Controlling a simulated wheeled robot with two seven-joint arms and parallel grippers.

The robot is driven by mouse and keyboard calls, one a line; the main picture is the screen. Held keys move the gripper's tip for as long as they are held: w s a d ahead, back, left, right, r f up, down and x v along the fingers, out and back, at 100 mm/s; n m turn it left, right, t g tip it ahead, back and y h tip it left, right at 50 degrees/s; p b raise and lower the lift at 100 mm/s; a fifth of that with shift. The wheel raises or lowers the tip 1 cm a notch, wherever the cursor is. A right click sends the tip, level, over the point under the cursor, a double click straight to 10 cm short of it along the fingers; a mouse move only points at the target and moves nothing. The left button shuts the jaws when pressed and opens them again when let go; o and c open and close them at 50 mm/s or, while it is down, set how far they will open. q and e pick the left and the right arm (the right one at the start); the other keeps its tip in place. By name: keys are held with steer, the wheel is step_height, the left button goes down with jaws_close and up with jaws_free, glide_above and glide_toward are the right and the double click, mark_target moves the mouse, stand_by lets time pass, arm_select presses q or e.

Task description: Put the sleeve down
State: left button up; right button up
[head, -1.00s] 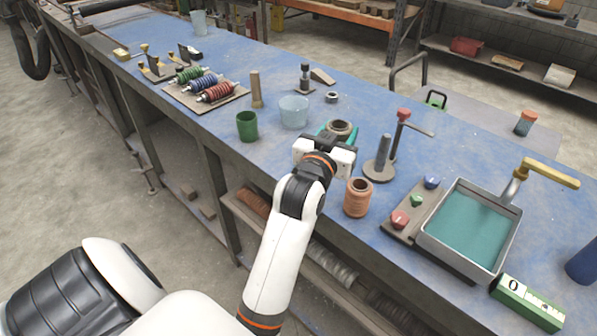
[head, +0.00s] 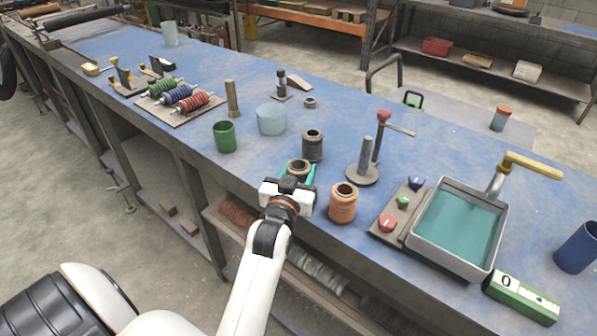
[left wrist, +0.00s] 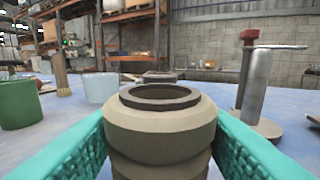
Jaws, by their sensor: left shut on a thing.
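My left gripper (head: 298,172) is shut on a grey-brown ribbed sleeve (head: 299,166) with an open round top. In the left wrist view the same sleeve (left wrist: 160,135) stands upright between the two teal fingers. It is at the front part of the blue bench (head: 345,118); I cannot tell whether its base touches the top. A second dark sleeve (head: 312,146) stands upright just behind it. An orange-brown sleeve (head: 342,204) stands to the right of the gripper. My right gripper is not in view.
A green cup (head: 225,137) and a pale blue cup (head: 271,120) stand to the left. Buttons on a board (head: 387,223) lie beside the tray.

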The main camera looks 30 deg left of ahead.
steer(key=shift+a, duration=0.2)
arm_select(q)
steer(key=shift+f, duration=0.15)
steer(key=o, duration=1)
steer(key=shift+o, duration=0.2)
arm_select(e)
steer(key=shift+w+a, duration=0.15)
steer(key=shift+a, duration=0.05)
